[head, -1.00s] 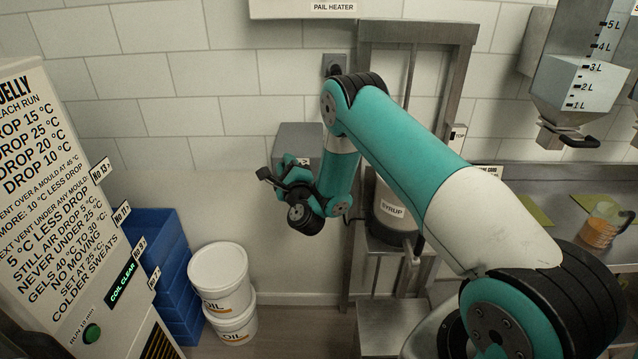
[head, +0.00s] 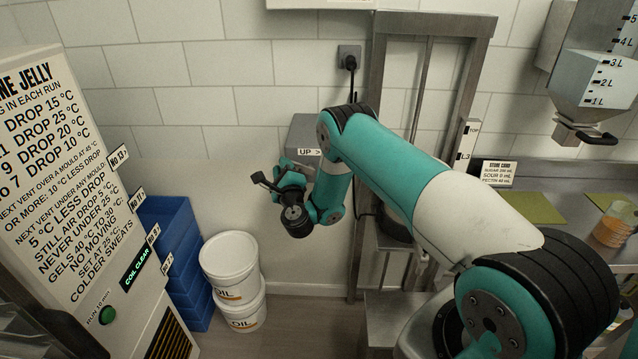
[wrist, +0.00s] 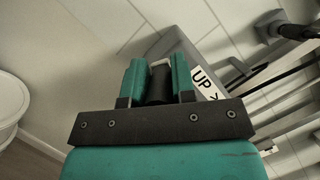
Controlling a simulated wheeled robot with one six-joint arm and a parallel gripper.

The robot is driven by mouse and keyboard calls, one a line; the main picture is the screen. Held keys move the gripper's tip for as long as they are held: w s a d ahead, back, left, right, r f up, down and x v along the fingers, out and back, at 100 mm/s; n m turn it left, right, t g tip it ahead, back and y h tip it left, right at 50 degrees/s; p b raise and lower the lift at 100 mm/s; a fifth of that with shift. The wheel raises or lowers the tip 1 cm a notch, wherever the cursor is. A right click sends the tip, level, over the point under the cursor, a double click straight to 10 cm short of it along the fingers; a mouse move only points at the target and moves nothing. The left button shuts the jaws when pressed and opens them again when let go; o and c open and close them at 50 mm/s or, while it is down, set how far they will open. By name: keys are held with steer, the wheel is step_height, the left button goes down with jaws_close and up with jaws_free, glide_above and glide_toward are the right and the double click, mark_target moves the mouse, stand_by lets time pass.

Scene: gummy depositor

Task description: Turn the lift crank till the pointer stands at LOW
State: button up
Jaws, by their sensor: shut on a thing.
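My gripper (head: 289,172) is in front of the wall, at the left of the lift frame. In the wrist view its two teal fingers (wrist: 158,68) are shut on a dark cylinder, the crank's grip (wrist: 160,86). The crank box (head: 303,134) is grey, with an "UP >" label that also shows in the wrist view. The rest of the crank is mostly hidden by my gripper. The lift scale (head: 467,142) reads TOP and, lower, L3; its lower part is behind my arm. I cannot make out the pointer or a LOW mark.
My arm crosses in front of the lift frame (head: 376,90) and hides most of the syrup pail. White oil pails (head: 229,262) and blue crates (head: 160,225) stand at the lower left. A hopper (head: 592,80) hangs over the bench at the right.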

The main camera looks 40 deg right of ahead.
steer(key=shift+w+a, duration=0.1)
steer(key=shift+a, duration=0.05)
steer(key=shift+f, duration=0.15)
step_height(320, 180, down, 3)
steer(key=b, duration=0.3)
steer(key=shift+f, duration=0.2)
steer(key=f+b, duration=0.2)
steer(key=s+d+f+b, duration=0.1)
steer(key=shift+b, duration=0.4)
